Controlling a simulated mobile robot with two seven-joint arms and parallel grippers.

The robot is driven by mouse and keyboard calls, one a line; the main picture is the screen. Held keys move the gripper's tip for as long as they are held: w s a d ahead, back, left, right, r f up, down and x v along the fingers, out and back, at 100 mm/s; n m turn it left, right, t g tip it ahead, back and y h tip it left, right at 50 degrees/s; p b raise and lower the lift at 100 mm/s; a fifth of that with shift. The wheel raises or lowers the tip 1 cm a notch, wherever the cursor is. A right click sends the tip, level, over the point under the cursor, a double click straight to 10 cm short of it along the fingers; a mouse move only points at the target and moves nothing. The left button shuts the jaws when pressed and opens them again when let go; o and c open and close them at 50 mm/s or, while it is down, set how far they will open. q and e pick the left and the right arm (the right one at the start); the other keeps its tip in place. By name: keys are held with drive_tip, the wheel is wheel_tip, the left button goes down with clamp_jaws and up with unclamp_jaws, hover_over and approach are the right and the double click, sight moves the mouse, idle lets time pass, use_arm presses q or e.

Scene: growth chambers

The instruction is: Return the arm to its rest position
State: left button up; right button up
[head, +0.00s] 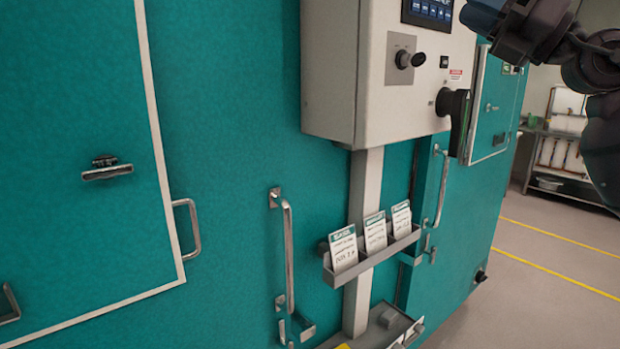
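My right arm comes in from the right at the top right corner. Its dark end, with the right gripper (487,17), is in front of the right side of the grey control box (345,75). The top of this end is cut by the frame edge, and I cannot tell whether the fingers are open or shut. I see nothing clearly held in it. My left arm and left gripper are not in view.
Teal chamber walls (240,120) with metal handles (288,250) fill the left and middle. A rack (375,258) with three cards hangs below the box. At the right are open floor with yellow lines (560,275) and a bench (560,190) with shelving behind.

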drive_tip(key=w+d+f+m+t+h, duration=0.1)
drive_tip(key=d+f+m+t+h, duration=0.15)
drive_tip(key=f+m+h, duration=0.7)
drive_tip(key=w+d+f+m+t+h, duration=0.1)
drive_tip(key=f+m+t+h, duration=0.15)
drive_tip(key=f+m, duration=1.35)
drive_tip(key=w+d+f+m+t+h, duration=0.25)
drive_tip(key=f+m+h, duration=0.35)
drive_tip(key=f, duration=1.3)
drive_tip(key=s+a+f+m+g, duration=0.1)
drive_tip(key=s+f+m+g, duration=0.15)
drive_tip(key=s+f, duration=0.45)
drive_tip(key=s+f+m+g, duration=0.1)
drive_tip(key=s+f+m, duration=0.25)
drive_tip(key=f, duration=0.75)
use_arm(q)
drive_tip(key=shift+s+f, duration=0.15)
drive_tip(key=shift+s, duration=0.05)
use_arm(e)
drive_tip(key=s+f+m+g+h, duration=0.1)
drive_tip(key=s+f+m+g, duration=0.2)
drive_tip(key=s+f, duration=1.1)
drive_tip(key=s+g, duration=0.1)
drive_tip(key=s, duration=0.3)
drive_tip(key=shift+s+a+f+g+h, duration=0.15)
drive_tip(key=shift+s+a+g+h, duration=0.15)
drive_tip(key=shift+a+h, duration=0.1)
